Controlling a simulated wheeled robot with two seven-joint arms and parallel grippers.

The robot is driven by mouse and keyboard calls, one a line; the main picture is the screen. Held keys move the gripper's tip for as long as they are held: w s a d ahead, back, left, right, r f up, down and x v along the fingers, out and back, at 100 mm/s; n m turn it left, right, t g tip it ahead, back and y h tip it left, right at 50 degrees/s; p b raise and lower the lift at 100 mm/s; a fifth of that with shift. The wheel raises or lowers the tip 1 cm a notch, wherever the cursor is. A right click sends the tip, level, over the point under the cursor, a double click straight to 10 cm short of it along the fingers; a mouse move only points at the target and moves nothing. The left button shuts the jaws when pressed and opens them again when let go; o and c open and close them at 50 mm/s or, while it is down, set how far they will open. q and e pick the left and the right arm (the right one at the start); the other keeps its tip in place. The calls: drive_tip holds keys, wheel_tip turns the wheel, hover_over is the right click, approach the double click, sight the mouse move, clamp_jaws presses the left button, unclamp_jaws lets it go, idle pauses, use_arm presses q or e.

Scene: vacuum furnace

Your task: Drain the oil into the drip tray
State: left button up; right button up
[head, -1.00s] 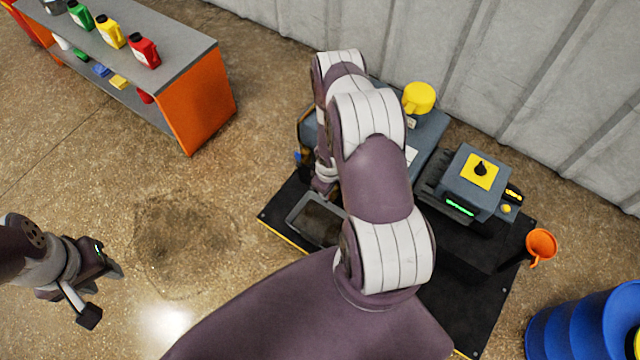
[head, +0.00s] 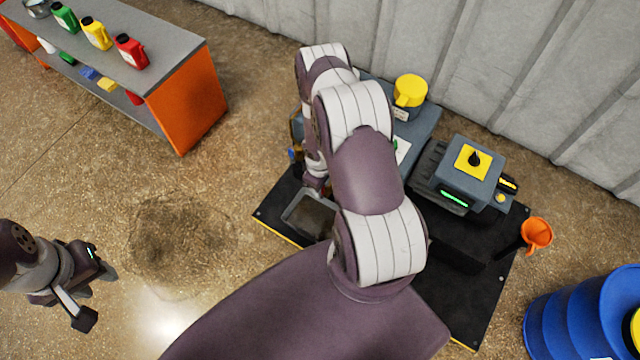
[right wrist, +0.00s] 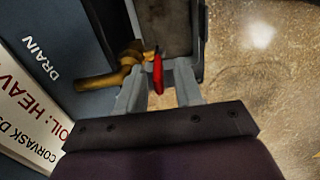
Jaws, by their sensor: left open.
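The drip tray (head: 309,215), a dark open pan, sits on the black platform below my right arm. It also shows at the top of the right wrist view (right wrist: 166,30). In that view a brass drain valve (right wrist: 100,82) sticks out of the blue-grey housing marked DRAIN. Its red handle (right wrist: 158,74) stands between the two fingers of my right gripper (right wrist: 160,90), with a gap visible on each side. In the head view my arm hides the right gripper and valve. My left gripper (head: 97,294) is open and empty over bare floor at the left.
A pump unit with a yellow-topped box (head: 470,170) stands on the black platform (head: 465,300). An orange funnel (head: 537,233) and blue drum (head: 585,315) are at the right. An orange-sided bench (head: 188,110) with coloured bottles is at upper left. A dark stain (head: 180,240) marks the open floor.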

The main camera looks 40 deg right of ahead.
wheel_tip(320, 180, up, 13)
drive_tip(key=p, duration=0.5)
drive_tip(key=shift+w+f, duration=0.1)
drive_tip(key=shift+f, duration=0.05)
